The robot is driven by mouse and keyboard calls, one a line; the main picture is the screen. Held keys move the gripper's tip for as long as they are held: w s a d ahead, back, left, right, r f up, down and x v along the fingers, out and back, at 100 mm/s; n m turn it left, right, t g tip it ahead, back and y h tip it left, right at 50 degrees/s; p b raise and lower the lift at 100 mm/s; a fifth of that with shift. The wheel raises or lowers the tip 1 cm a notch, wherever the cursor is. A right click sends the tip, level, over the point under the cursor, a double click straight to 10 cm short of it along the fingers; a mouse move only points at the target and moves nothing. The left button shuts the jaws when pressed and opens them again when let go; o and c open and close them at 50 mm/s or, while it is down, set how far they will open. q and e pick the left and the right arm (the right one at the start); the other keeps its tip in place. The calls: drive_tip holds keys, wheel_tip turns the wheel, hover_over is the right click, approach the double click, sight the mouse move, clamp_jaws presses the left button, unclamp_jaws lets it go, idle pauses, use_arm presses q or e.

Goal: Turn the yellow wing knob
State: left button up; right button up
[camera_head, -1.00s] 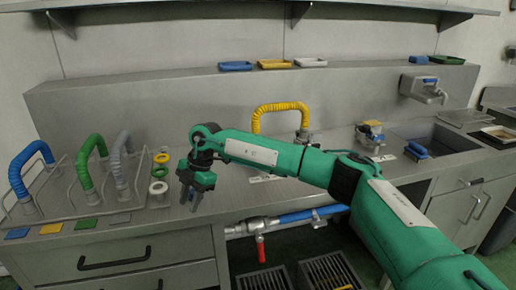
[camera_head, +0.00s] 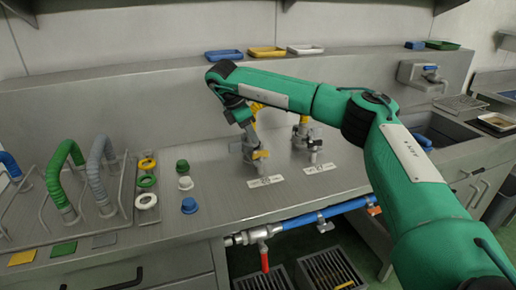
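A small yellow part (camera_head: 260,154), which looks like the wing knob, sits low on the left metal fitting on the steel counter, above a white label plate (camera_head: 265,181). My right gripper (camera_head: 247,132) points down just above and to the left of it, at the top of that fitting. Its fingertips are small and overlap the fitting, so I cannot tell whether they touch it or how far apart they are. A second fitting (camera_head: 312,143) stands to the right, with yellow at its top. My arm hides most of the yellow hose there. My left gripper is out of view.
Green (camera_head: 64,155) and grey (camera_head: 100,160) hoses on a wire rack stand at the left. Rings (camera_head: 147,201) and small caps (camera_head: 189,205) lie beside them. A red-handled valve (camera_head: 264,255) hangs below the counter edge. Trays (camera_head: 266,52) line the ledge behind.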

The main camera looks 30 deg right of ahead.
sight(259, 152)
drive_tip(key=x, duration=0.7)
clamp_jaws()
